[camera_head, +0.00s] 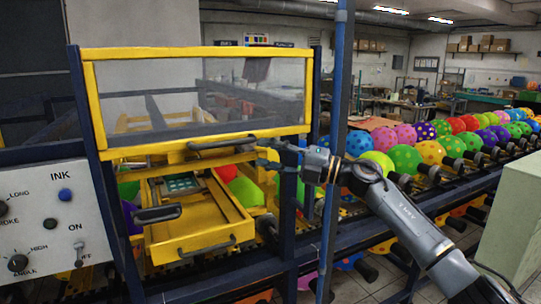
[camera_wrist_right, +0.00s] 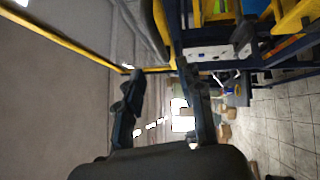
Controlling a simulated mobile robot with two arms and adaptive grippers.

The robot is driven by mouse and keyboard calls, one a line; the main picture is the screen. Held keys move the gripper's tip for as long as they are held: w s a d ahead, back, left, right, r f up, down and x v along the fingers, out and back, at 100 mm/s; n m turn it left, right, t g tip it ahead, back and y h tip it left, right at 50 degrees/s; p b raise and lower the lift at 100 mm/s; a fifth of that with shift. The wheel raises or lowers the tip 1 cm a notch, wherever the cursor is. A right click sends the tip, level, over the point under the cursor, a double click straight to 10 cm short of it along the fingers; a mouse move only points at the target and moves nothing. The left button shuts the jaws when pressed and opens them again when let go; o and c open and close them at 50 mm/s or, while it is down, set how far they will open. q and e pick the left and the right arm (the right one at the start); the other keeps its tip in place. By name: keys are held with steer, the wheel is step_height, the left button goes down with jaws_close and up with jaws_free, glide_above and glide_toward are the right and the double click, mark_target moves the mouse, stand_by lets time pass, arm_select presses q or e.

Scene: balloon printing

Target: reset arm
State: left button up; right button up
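My right gripper (camera_head: 268,154) is at the right end of the dark handle (camera_head: 222,143) on the lower bar of the yellow-framed window guard (camera_head: 200,97). In the right wrist view its two fingers (camera_wrist_right: 160,72) stand apart with no object between them. The guard's handle shows beyond the fingertips there. I cannot tell whether a finger touches the handle. My right arm reaches in from the lower right. My left arm and gripper are not in view.
A yellow tray (camera_head: 196,245) with its own handle is below the guard. A control panel (camera_head: 52,225) is at left. A blue post (camera_head: 336,110) stands close to my right wrist. A conveyor row of colored balloons (camera_head: 405,158) runs back right. A pale green box (camera_head: 515,225) is far right.

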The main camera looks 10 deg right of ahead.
steer(key=shift+d, duration=0.1)
